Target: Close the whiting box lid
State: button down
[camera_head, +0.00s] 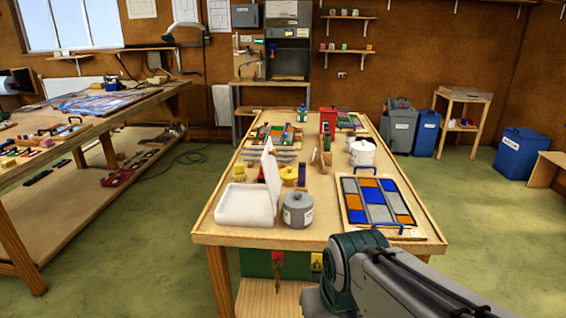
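The white whiting box (240,208) sits at the near left of the central table. Its lid (270,172) stands up along the box's right side, raised and open. The inside of the box is hard to make out. My arm shows at the bottom right, in front of the table's near edge. My gripper is not in view, so its place relative to the lid cannot be seen.
A grey lidded tin (298,212) stands right beside the box. A leaded panel (377,204) lies to its right, with a white pot (362,152) behind. Yellow and other small items stand behind the box. A long workbench (92,126) runs along the left; green floor lies between.

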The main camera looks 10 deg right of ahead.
aim_at(269, 165)
jog(key=u, duration=1)
jog(key=i, duration=0.65)
jog(key=z, duration=0.7)
jog(key=i, duration=0.55)
jog(key=z, duration=0.65)
